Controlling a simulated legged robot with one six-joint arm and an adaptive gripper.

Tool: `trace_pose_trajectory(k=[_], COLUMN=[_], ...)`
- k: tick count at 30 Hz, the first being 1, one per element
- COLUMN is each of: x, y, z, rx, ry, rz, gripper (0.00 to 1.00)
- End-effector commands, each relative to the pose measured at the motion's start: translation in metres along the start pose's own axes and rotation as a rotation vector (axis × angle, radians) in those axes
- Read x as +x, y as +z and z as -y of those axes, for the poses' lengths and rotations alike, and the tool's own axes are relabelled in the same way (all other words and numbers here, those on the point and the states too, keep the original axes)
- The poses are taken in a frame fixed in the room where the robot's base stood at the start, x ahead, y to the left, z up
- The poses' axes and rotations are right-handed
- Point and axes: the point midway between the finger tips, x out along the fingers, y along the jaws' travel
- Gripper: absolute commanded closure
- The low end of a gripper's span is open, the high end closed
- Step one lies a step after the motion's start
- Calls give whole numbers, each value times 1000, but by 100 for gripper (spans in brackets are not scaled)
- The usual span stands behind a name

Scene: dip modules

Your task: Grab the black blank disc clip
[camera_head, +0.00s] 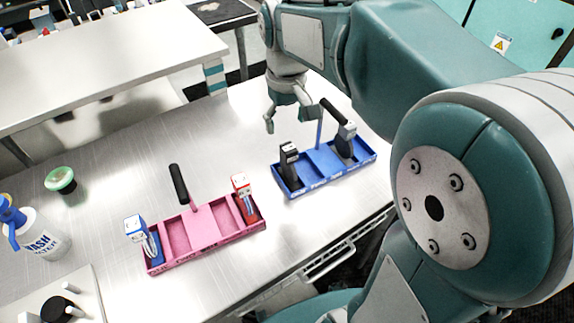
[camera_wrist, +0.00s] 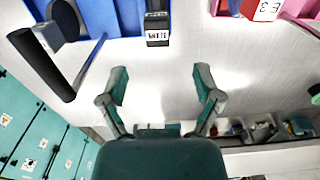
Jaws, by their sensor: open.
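A blue tray (camera_head: 318,170) with a blue post and black handle (camera_head: 335,111) holds two dark clips. The left dark clip (camera_head: 290,170) stands upright in the left end; its labelled top shows in the wrist view (camera_wrist: 157,28). The right dark clip (camera_head: 346,145) stands in the right end; a rounded dark disc (camera_wrist: 64,18) shows at that end in the wrist view. I cannot tell surely which is the blank one. My gripper (camera_head: 287,117) is open and empty above the table, behind the blue tray. Its fingers (camera_wrist: 161,85) are apart, with bare table between them.
A pink tray (camera_head: 203,230) with a black handle holds a blue clip (camera_head: 141,236) and a red clip (camera_head: 243,194). A green-topped round object (camera_head: 60,180) and a wash bottle (camera_head: 38,235) stand at the left. The table behind the pink tray is clear.

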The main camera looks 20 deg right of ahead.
Motion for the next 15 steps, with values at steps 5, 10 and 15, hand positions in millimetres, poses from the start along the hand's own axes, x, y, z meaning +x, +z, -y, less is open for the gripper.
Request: trace_pose_trajectory(k=[5, 10, 15], x=[26, 39, 67], y=[0, 1, 3], z=[0, -1, -3], rx=[1, 1, 2], ry=[0, 0, -1], rz=[1, 1, 4], gripper=[17, 17, 17])
